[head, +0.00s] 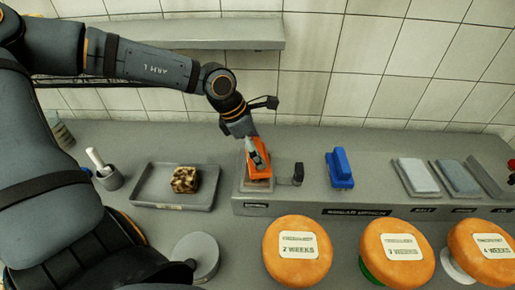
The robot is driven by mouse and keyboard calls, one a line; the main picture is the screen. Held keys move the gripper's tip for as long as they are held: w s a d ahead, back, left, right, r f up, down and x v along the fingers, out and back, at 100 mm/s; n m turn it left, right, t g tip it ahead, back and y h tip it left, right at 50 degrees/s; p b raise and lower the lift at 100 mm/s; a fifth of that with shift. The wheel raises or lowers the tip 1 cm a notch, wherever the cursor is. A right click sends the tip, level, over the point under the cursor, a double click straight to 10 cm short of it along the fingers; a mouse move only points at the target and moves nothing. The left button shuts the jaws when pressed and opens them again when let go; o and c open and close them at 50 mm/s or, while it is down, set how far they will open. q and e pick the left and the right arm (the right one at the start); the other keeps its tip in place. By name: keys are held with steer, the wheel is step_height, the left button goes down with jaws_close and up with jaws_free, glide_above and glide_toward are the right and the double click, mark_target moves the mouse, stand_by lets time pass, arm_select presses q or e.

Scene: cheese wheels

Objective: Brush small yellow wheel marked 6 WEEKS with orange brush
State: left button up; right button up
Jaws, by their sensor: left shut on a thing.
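My left gripper (253,150) points down at the raised ledge and is shut on the orange brush (260,172). The brush is at the left end of the ledge, over or against a small grey holder; I cannot tell if it still touches it. Three orange-yellow cheese wheels stand along the front: one labelled 2 WEEKS (298,268), a middle one (397,270) whose number is hard to read, and one labelled 4 WEEKS (484,268) at the right edge. I see no wheel marked 6 WEEKS. My right gripper is out of view.
A blue brush (340,168) stands on the ledge (390,190). Folded cloths (417,177) lie further right. A grey tray (150,195) with a brown mottled block (184,180) is left of the ledge, beside a mortar with pestle (108,176). A tiled wall closes the back.

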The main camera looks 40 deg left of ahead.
mark_target(258, 148)
arm_select(q)
steer(key=shift+s, duration=0.1)
steer(key=shift+r+p, duration=2.2)
steer(key=shift+r, duration=1.3)
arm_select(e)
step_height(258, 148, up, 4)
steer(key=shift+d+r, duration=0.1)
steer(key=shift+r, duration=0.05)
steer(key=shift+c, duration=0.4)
